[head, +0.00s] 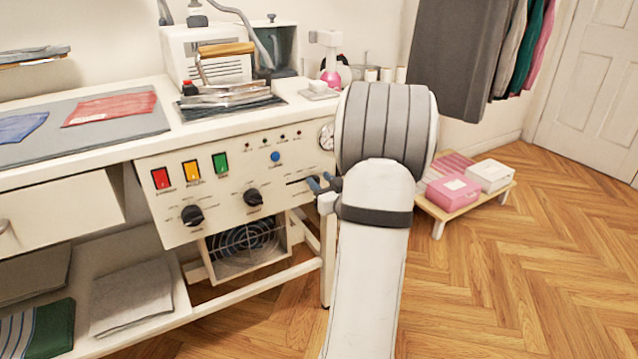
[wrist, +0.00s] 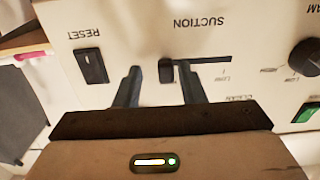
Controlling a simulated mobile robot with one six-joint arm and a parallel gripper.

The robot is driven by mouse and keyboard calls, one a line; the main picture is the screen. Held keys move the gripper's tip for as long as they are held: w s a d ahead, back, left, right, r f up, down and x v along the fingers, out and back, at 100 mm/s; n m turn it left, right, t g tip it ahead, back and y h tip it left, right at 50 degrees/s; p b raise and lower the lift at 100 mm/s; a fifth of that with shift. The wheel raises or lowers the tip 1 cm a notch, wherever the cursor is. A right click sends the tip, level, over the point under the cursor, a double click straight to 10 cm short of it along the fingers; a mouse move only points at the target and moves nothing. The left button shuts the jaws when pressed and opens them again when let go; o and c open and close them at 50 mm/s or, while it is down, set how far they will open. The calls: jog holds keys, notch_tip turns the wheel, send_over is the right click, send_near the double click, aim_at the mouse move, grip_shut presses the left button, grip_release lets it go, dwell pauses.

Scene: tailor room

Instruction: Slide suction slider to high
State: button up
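The control panel (head: 235,180) is the cream front of the pressing table. In the wrist view, which is upside down, the dark suction slider knob (wrist: 166,71) sits at the left end of its slot (wrist: 215,61). The LOW mark is by the slot's opposite end; any mark at the knob's end is hidden. My gripper (wrist: 158,72) is open, with its fingertips at the panel on either side of the knob. The knob is closer to the right finger; I cannot tell whether they touch. In the head view my gripper (head: 321,182) is at the slot's right end and hides the knob.
A RESET switch (wrist: 90,65) is beside the left finger in the wrist view. Black dials (head: 253,198), coloured switches (head: 192,171) and a gauge (head: 326,136) share the panel. An iron (head: 230,92) stands on the table above. A low pallet with boxes (head: 453,192) is at right.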

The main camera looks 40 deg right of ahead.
jog(key=s+a+p, duration=0.1)
jog(key=s+p, duration=0.1)
jog(key=s, duration=0.5)
jog(key=shift+s+a, duration=0.2)
jog(key=shift+s, duration=0.15)
